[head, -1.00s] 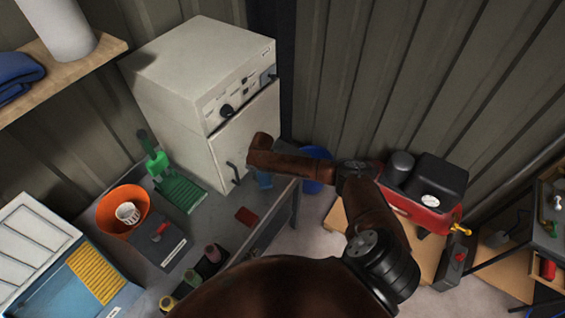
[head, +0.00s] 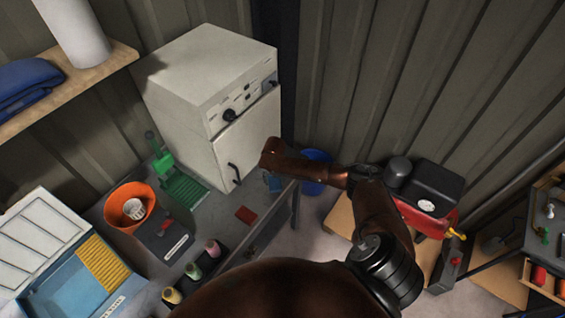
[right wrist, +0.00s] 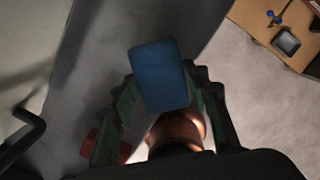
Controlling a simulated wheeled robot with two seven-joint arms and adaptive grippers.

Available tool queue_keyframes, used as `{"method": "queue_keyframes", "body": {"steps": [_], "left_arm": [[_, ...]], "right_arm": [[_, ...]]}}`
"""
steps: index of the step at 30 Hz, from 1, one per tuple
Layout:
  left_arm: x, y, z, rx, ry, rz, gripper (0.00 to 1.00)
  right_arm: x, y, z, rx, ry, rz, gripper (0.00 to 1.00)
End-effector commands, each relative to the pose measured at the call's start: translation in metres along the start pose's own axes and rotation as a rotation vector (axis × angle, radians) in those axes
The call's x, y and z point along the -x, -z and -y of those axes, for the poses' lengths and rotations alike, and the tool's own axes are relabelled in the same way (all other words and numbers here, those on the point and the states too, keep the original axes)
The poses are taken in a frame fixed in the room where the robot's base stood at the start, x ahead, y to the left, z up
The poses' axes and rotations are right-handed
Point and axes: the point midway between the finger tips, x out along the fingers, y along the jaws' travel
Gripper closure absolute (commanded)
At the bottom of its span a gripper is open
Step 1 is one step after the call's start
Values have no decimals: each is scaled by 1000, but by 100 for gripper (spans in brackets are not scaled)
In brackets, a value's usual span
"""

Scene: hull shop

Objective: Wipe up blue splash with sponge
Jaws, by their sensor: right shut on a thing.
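My right gripper (right wrist: 160,92) is shut on a blue rectangular block, which looks like the sponge (right wrist: 158,70). The block sits between the green finger pads, above the grey bench in the right wrist view. The arm hides most of the gripper there. I cannot tell whether the sponge touches the bench. I cannot make out the blue splash in either view. My left gripper is not in view.

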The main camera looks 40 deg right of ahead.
Motion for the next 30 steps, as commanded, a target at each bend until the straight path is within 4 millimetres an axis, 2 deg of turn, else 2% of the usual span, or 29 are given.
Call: {"method": "queue_keyframes", "body": {"steps": [1, 7, 15, 30], "left_arm": [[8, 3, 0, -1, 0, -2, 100], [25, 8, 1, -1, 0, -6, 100], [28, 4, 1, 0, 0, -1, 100], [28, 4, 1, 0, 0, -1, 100]], "right_arm": [[9, -2, 1, -2, 0, 2, 77], [27, -4, 4, -6, 0, 2, 77], [43, -6, 2, -5, -1, 2, 77], [46, -6, 2, -4, -1, 2, 77]]}}
